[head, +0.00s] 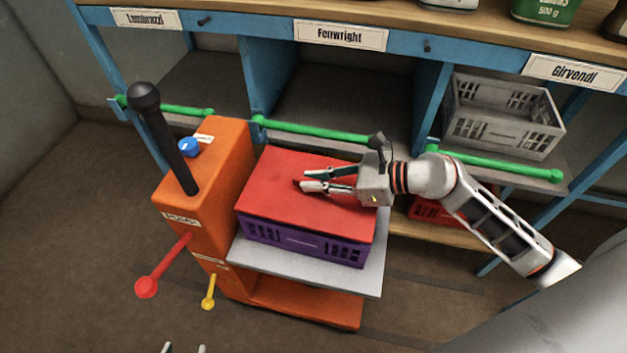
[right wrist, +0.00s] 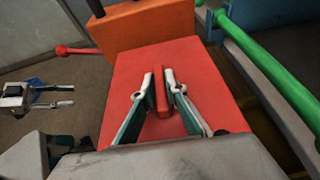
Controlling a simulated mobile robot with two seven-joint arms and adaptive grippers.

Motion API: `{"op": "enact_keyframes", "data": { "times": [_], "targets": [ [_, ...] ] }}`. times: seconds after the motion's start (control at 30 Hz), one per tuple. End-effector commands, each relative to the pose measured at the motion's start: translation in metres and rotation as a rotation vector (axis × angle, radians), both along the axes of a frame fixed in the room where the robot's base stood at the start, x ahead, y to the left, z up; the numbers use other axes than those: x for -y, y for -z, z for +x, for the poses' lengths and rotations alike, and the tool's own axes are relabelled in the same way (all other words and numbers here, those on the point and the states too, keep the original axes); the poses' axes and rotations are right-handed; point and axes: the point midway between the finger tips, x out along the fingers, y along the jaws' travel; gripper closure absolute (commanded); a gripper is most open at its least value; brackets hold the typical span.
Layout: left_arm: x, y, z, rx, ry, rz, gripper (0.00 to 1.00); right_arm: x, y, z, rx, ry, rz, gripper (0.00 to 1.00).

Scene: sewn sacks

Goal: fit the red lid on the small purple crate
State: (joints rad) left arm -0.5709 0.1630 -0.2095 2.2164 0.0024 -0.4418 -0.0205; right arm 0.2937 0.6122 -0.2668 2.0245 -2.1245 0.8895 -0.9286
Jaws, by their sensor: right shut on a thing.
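The red lid (head: 280,190) lies over the top of the small purple crate (head: 300,243), covering its opening. Its edges run close along the crate's rim; I cannot tell if it is fully seated. My right gripper (head: 308,180) is over the lid, reaching in from the right. In the right wrist view its fingers (right wrist: 161,78) are on both sides of the lid's raised red grip (right wrist: 162,95), shut on it. My left gripper (head: 184,348) shows only its fingertips at the bottom edge. In the right wrist view it is open and empty (right wrist: 72,97), away from the lid.
The crate stands on a grey platform (head: 300,274) of an orange lift (head: 215,165) with a black post, red lever and yellow lever. Behind are blue shelf bays with green rails (head: 320,131). A grey crate (head: 500,125) stands in the right bay; a red crate (head: 435,210) sits lower.

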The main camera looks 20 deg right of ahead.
Motion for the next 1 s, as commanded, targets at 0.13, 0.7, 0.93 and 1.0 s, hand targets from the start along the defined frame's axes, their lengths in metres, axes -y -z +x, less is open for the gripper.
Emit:
{"op": "enact_keyframes", "data": {
  "times": [0.13, 0.7, 0.93, 1.0],
  "targets": [
    [0.002, -0.008, 0.008, 0.022, 0.000, -0.006, 0.60, 0.000, 0.006, 0.001, 0.003, 0.001, 0.001, 1.00],
    [0.002, -0.001, 0.004, 0.009, 0.001, -0.007, 0.60, 0.000, 0.016, 0.000, 0.002, 0.000, -0.001, 1.00],
    [0.003, -0.003, 0.005, 0.013, 0.001, -0.008, 0.60, 0.000, 0.016, 0.000, 0.002, 0.000, 0.000, 0.71],
    [0.003, -0.004, 0.005, 0.013, 0.001, -0.008, 0.60, 0.000, 0.016, 0.000, 0.002, 0.000, 0.000, 0.71]
  ]
}}
